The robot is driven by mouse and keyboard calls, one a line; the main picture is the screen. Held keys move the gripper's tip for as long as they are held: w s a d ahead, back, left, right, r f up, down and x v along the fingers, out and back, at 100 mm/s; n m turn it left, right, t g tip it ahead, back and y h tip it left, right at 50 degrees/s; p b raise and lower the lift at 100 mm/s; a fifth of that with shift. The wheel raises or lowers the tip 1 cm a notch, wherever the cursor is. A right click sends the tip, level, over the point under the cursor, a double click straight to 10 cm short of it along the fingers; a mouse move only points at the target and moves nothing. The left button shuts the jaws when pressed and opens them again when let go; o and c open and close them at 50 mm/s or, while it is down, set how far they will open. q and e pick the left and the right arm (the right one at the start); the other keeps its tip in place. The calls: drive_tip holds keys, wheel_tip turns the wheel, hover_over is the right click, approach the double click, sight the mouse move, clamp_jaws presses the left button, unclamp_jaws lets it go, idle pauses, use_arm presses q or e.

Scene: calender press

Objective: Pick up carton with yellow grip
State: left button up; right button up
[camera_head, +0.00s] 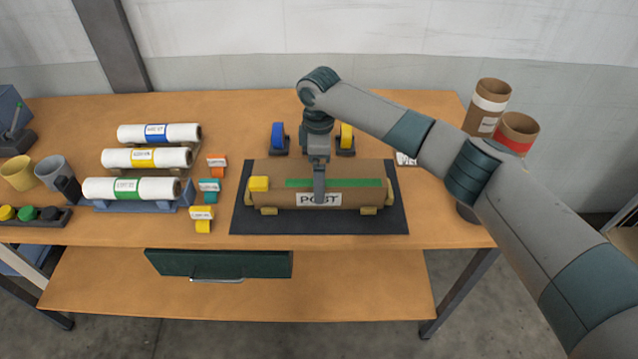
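A brown carton (345,174) lies lengthwise on a dark mat (242,225) in the middle of the table. It has a green strip along its top, a white POST label (328,200) on its front and a yellow block (259,184), likely the yellow grip, at its left end. My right gripper (319,198) points straight down over the carton's middle, its fingers in front of the green strip and the label. The fingers are seen edge-on, so their gap and any contact with the carton are hidden. My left gripper is out of view.
White rolls with blue, yellow and green bands (160,188) lie on racks at left, beside small orange, teal and yellow pieces (201,215). Blue (278,136) and yellow (345,137) tape rolls stand behind the carton. Brown tubes (488,105) stand at right.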

drive_tip(key=shift+f, duration=0.4)
drive_tip(key=shift+c, duration=0.6)
drive_tip(key=c, duration=1.4)
drive_tip(key=shift+r, duration=0.2)
